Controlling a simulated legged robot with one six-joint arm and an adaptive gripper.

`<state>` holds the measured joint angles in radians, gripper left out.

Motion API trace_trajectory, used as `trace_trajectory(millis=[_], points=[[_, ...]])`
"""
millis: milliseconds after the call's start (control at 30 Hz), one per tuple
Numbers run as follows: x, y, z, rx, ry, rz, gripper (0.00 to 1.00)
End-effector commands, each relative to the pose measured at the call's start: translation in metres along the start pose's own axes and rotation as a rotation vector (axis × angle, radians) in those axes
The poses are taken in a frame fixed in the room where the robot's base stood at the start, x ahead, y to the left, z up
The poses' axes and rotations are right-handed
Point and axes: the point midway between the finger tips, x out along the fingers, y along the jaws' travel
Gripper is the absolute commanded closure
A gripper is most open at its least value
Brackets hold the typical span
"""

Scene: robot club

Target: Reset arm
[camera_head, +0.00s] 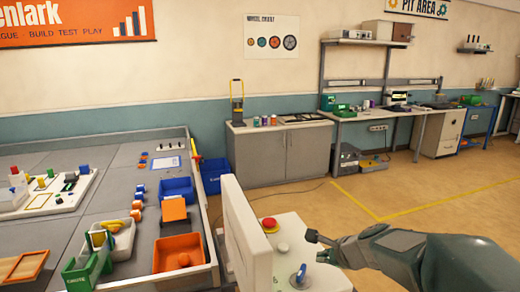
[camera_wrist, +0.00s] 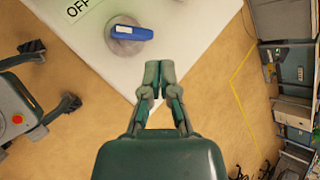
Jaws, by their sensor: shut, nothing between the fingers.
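My gripper (camera_head: 315,246) is at the end of my arm, which reaches in from the right edge of the head view. In the wrist view my gripper (camera_wrist: 158,73) has its fingertips together with nothing between them. It hovers near the corner of a white control box. The box (camera_head: 285,225) carries a red push button (camera_head: 270,224) and a blue rotary handle (camera_head: 301,272). The blue handle (camera_wrist: 132,33) shows in the wrist view just beyond and left of my fingertips, apart from them. An "OFF" label (camera_wrist: 79,9) lies beside it.
A grey table (camera_head: 125,190) on the left holds a blue bin (camera_head: 177,188), an orange bin (camera_head: 178,253) and small parts. A grey cabinet (camera_head: 283,155) and a workbench (camera_head: 400,117) line the back wall. Open floor (camera_head: 400,185) with yellow tape lies beyond my arm.

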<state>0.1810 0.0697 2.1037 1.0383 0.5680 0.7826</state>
Motion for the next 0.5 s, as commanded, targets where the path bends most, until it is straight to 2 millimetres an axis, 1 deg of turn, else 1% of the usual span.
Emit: trace_trajectory(millis=[100,267,367,500], points=[[-0.008,0.008,0.01,-0.08,0.0,0.014,1.0],[-0.025,0.019,0.02,-0.219,0.001,0.036,1.0],[-0.037,0.029,0.026,-0.326,0.003,0.056,1.0],[-0.059,0.047,0.035,-0.516,0.009,0.089,1.0]])
